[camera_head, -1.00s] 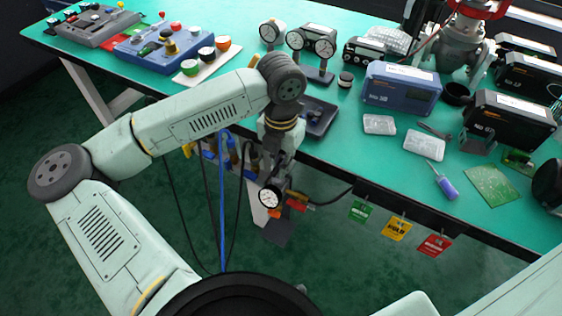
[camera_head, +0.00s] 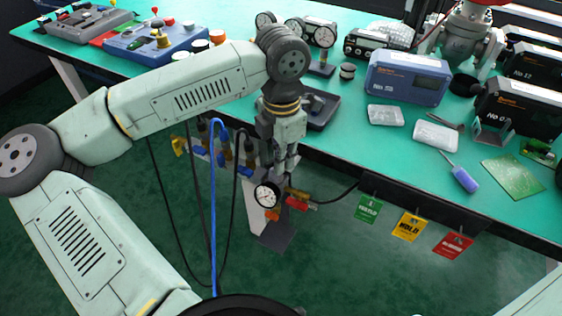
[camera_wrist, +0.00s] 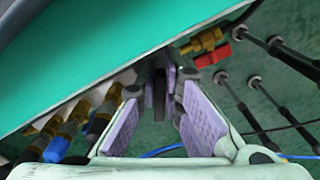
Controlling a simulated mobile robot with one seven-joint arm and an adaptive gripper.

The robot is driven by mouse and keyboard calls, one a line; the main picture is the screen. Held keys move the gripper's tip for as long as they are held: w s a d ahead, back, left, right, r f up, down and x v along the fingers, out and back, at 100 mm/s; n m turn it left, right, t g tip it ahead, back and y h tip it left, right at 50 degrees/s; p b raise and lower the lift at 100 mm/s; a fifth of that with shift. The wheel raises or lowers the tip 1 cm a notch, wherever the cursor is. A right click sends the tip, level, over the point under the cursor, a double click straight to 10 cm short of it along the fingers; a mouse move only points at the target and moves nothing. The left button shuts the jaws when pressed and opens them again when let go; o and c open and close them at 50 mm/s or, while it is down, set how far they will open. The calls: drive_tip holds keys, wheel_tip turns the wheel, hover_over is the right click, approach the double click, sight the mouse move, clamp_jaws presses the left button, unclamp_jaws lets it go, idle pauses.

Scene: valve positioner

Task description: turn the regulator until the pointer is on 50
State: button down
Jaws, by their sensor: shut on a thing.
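The regulator's round gauge (camera_head: 267,195) has a white face and a black rim. It hangs below the table's front edge in the head view. Its pointer is too small to read. My gripper (camera_head: 279,172) reaches down from above, just over the gauge. In the wrist view my gripper (camera_wrist: 165,85) has its two lilac pads closed around a narrow dark part, the regulator knob (camera_wrist: 159,96). The pads hide most of the knob. Brass fittings and a red valve handle (camera_head: 297,203) sit right of the gauge; the handle also shows in the wrist view (camera_wrist: 212,57).
The green table (camera_head: 350,140) holds a blue box (camera_head: 408,78), a dark tray (camera_head: 318,110) and a purple-handled tool (camera_head: 464,178). Green, yellow and red tags (camera_head: 411,227) hang from its edge. A blue hose (camera_head: 213,210) and black cables hang left of the gripper.

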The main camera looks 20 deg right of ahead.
idle(0.3)
drive_tip(key=c, duration=1.7)
unclamp_jaws()
wheel_tip(320, 180, up, 12)
drive_tip(key=shift+r, duration=0.1)
